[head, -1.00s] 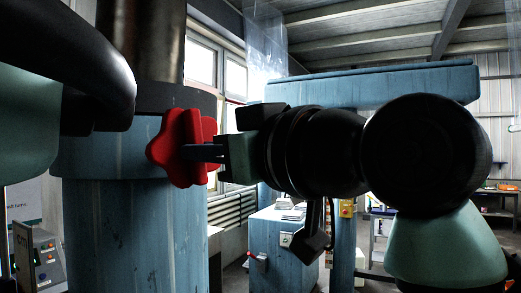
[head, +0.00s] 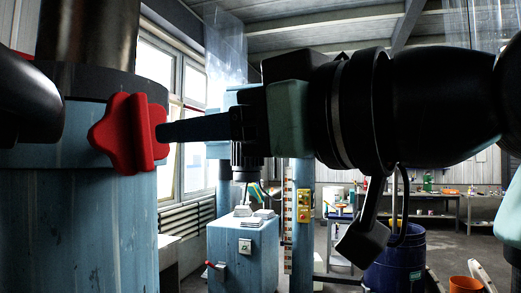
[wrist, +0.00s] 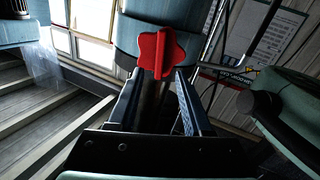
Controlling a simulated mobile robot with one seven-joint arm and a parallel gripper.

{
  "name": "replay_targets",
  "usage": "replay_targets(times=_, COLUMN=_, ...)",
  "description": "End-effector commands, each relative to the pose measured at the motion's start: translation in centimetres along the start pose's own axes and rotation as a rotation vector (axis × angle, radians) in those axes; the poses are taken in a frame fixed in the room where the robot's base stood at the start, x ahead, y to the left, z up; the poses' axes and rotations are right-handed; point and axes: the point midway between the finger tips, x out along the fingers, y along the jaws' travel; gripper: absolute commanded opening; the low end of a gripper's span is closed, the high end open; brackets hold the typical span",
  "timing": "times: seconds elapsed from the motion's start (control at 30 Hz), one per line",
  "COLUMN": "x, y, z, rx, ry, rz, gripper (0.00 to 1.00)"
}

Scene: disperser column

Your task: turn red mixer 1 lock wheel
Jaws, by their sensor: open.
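I cannot tell whether a tip touches the wheel.
The blue column (head: 95,225) fills the left side. A blue cabinet (head: 243,252) stands behind, below my gripper. A dark blue bin (head: 395,265) and an orange bucket (head: 466,285) are on the floor at right. Wheel and column lie close to my fingers.

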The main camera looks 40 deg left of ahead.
Motion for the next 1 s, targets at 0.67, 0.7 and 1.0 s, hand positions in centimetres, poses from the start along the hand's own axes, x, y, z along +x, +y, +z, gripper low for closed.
replay_targets(times=0.67, x=-3.9, y=0.0, z=0.0, rx=0.0, ry=-0.001, rz=0.0, gripper=0.5)
replay_targets(times=0.7, x=-3.9, y=0.0, z=0.0, rx=0.0, ry=0.0, rz=0.0, gripper=0.5)
replay_targets(times=1.0, x=-3.8, y=1.9, z=0.8, rx=0.018, ry=0.039, rz=0.098, gripper=0.5)
